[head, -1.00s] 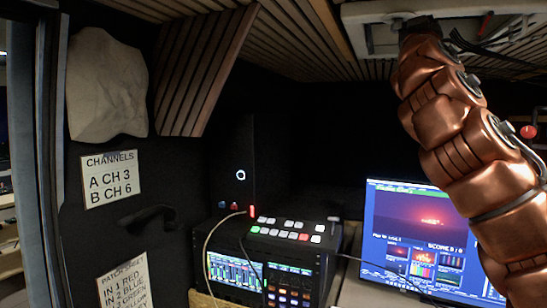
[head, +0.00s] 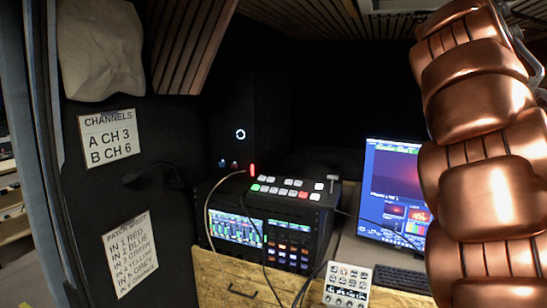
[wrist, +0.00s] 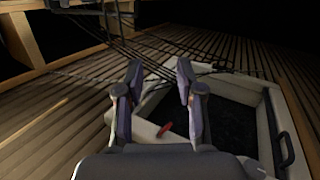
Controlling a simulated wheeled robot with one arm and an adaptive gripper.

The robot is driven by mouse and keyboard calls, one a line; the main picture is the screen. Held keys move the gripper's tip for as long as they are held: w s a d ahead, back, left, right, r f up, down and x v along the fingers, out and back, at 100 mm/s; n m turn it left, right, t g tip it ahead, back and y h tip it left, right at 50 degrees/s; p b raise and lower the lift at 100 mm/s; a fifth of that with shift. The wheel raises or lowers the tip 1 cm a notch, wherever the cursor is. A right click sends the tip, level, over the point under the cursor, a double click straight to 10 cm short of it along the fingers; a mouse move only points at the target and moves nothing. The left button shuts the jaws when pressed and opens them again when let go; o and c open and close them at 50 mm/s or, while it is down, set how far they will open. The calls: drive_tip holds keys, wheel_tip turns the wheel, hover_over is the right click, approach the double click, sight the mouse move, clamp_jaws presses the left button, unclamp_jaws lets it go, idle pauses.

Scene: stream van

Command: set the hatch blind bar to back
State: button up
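In the wrist view, the hatch shows as a pale frame (wrist: 274,112) around a dark panel (wrist: 225,108) in the slatted ceiling. A pale bar (wrist: 148,132) lies along the near left side of the opening, partly hidden behind my gripper. A small red tab (wrist: 165,130) shows beside it, between my fingers in the picture. I cannot tell whether this bar is the blind bar. My gripper (wrist: 158,72) is open, its two fingers apart with nothing seen held between them. I cannot tell whether it touches the hatch. The head view shows neither gripper nor hatch.
A black handle (wrist: 285,150) sits on the hatch frame's right side. Dark cables (wrist: 125,45) run along the ceiling. Below are a monitor (head: 385,195), a switcher console (head: 290,192) and a keyboard (head: 402,279). A sign (head: 110,135) hangs on the left wall.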

drive_tip(key=s+a+f+n+g+y, duration=0.1)
drive_tip(key=s+a+f+g+y, duration=0.2)
drive_tip(key=f, duration=0.8)
drive_tip(key=s+a+f+n+g+y, duration=0.1)
drive_tip(key=s+a+f+y, duration=0.15)
drive_tip(key=s+f, duration=0.6)
drive_tip(key=s+a+f+n+g+y, duration=0.1)
drive_tip(key=s+a+f+g+y, duration=0.15)
drive_tip(key=f, duration=1.05)
drive_tip(key=s+a+f+n+g+y, duration=0.2)
drive_tip(key=s+a+f+n+g, duration=0.1)
drive_tip(key=s+a+f, duration=0.5)
drive_tip(key=s+a+f+n+g+y, duration=0.2)
drive_tip(key=s+a+f, duration=0.7)
drive_tip(key=s+f, duration=0.6)
drive_tip(key=shift+n+g+y, duration=0.4)
drive_tip(key=shift+g, duration=0.15)
drive_tip(key=shift+a+f, duration=0.1)
drive_tip(key=shift+c, duration=0.3)
